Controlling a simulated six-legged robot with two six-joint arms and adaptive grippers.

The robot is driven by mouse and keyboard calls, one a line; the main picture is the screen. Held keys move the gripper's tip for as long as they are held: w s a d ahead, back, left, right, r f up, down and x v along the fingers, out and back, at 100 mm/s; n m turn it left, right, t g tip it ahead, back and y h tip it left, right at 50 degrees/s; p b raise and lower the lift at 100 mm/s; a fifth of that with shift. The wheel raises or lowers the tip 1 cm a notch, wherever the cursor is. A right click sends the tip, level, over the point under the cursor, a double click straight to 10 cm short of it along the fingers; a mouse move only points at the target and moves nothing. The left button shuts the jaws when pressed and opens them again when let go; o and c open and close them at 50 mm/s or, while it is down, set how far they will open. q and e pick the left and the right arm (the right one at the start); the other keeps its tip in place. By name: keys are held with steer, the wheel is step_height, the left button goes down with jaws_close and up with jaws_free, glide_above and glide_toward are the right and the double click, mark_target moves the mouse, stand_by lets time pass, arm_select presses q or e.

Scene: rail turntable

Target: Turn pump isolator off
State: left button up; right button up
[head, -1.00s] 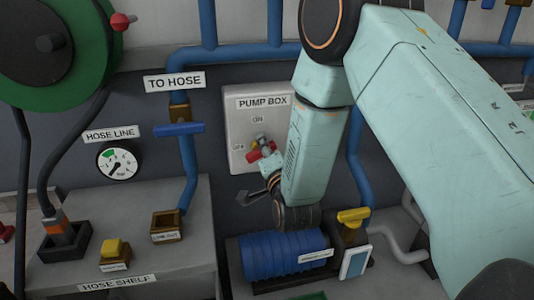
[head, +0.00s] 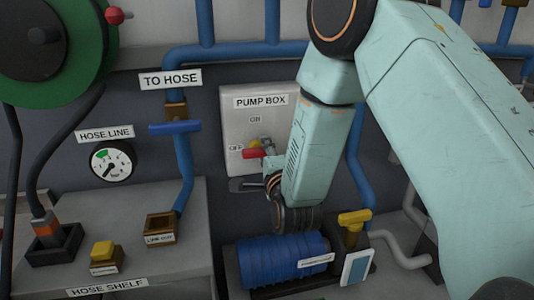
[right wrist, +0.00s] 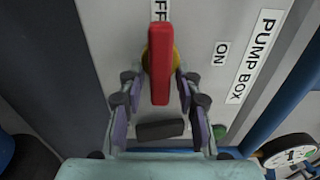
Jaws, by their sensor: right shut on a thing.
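The pump box (head: 232,122) is a pale grey panel on the wall, with ON above its switch and OFF to the left. Its red isolator handle (head: 254,154) sits on a yellow hub (head: 255,143) and lies about level, one end by the OFF label. My right gripper (head: 257,166) is at the handle and partly hides the switch. In the right wrist view the red handle (right wrist: 160,65) stands between the two fingers of the gripper (right wrist: 157,80), its far end at the partly hidden OFF label. The gripper is shut on it. My left gripper is not in view.
Below the box is a blue pump (head: 270,260) with a yellow valve handle (head: 354,217). At left are a blue valve handle (head: 175,128), a gauge (head: 112,163) and the hose shelf (head: 190,235). Blue pipes run along the wall.

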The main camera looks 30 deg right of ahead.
steer(key=shift+a, duration=0.2)
steer(key=o, duration=0.7)
steer(key=shift+o, duration=0.8)
steer(key=shift+w, duration=0.1)
steer(key=shift+w+a+f, duration=0.1)
steer(key=shift+w+a, duration=0.05)
steer(key=shift+w, duration=0.05)
steer(key=shift+s, duration=0.25)
steer(key=v, duration=1.1)
steer(key=shift+s, duration=0.25)
steer(key=shift+a, duration=0.1)
